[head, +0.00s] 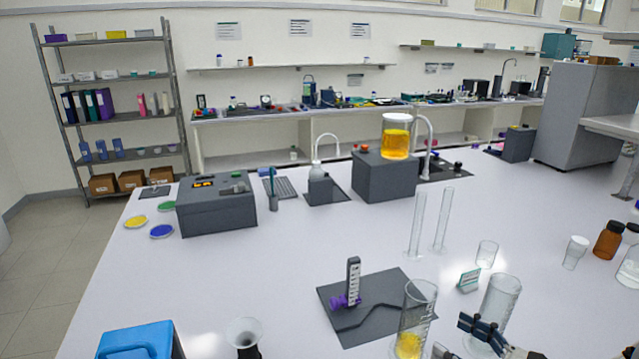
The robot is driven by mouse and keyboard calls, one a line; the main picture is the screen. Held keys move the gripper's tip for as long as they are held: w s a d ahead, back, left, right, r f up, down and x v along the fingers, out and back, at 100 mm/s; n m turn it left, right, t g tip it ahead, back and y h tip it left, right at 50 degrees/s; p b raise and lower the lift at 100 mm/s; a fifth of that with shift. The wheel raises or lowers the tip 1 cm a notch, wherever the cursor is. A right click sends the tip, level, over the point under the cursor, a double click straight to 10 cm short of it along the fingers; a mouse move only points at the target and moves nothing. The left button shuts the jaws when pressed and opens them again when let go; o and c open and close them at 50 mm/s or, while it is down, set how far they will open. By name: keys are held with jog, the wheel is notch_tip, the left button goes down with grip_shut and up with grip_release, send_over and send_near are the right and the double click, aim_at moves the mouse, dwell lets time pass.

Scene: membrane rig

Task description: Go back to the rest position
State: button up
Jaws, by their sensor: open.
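My gripper (454,337) is at the bottom edge, right of centre, with its dark fingers apart and nothing seen between them. Part of it is cut off by the picture edge. A clear glass cylinder (503,290) stands close behind it and is partly hidden by it. Another clear cylinder (420,297) with yellow content at its bottom stands just left of the gripper. I cannot tell whether the gripper touches either one.
A dark mat (385,287) with an upright scale (353,280) and purple clamp lies left of the cylinders. Two tall thin tubes (417,225) stand behind. Bottles, including a brown one (609,240), stand at right. A blue box (140,342) is front left. The white table's left middle is clear.

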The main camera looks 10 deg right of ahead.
jog(key=s+a+r+n+g, duration=0.2)
jog(key=s+a+n+g, duration=0.35)
jog(key=a+n, duration=0.35)
jog(key=s+a+r+n+g, duration=0.3)
jog(key=s+a+n+g, duration=0.3)
jog(key=a, duration=0.5)
jog(key=s+d+r+n+t+h, duration=0.2)
jog(key=s+r+n+h, duration=0.2)
jog(key=n+h, duration=0.6)
jog(key=shift+s+d+n, duration=0.35)
jog(key=shift+s+n, duration=0.95)
jog(key=shift+n, duration=0.3)
jog(key=shift+r, duration=0.1)
